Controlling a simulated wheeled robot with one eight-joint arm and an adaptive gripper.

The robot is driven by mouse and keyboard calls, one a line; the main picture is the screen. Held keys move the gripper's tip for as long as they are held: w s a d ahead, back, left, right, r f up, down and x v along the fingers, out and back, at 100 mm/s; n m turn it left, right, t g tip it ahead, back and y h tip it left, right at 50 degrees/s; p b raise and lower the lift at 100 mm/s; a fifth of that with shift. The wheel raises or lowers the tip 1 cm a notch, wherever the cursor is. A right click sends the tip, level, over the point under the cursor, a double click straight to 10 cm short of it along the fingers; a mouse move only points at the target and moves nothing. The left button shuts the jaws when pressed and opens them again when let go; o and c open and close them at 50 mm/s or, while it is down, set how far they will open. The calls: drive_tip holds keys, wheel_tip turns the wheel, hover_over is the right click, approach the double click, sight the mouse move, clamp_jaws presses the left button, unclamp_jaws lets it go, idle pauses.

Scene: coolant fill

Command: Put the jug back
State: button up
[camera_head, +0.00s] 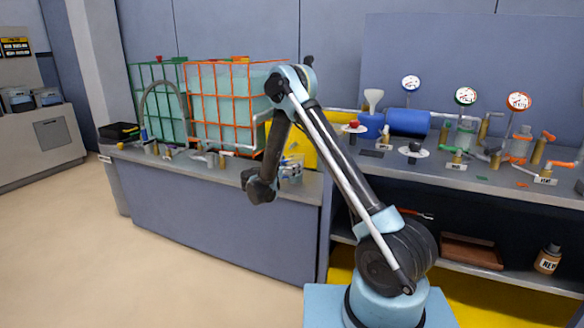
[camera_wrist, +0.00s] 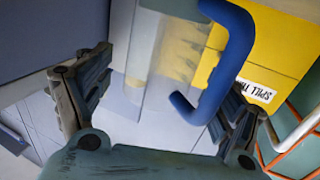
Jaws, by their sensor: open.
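The clear jug with a blue handle (camera_wrist: 238,50) is close ahead of my gripper (camera_wrist: 160,105) in the wrist view. Its see-through body (camera_wrist: 170,60) shows between the two fingers, and the lower end of the handle is near the right finger. My gripper is open, with its fingers spread wide; I cannot tell whether either touches the jug. In the head view my gripper (camera_head: 262,188) is over the front edge at the right end of the left bench, its fingertips mostly hidden. A small clear item (camera_head: 291,168) just right of it looks like the jug.
Green-caged (camera_head: 158,95) and orange-caged (camera_head: 225,105) tanks stand on the left bench (camera_head: 225,205), with small fittings before them. A yellow panel with a spill label (camera_wrist: 256,92) is beside the jug. The right bench holds gauges, valves and a blue cylinder (camera_head: 408,121). The floor at left is clear.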

drive_tip(key=v, duration=1.1)
drive_tip(key=shift+s, duration=0.25)
drive_tip(key=shift+a+r, duration=0.1)
drive_tip(key=shift+a, duration=0.05)
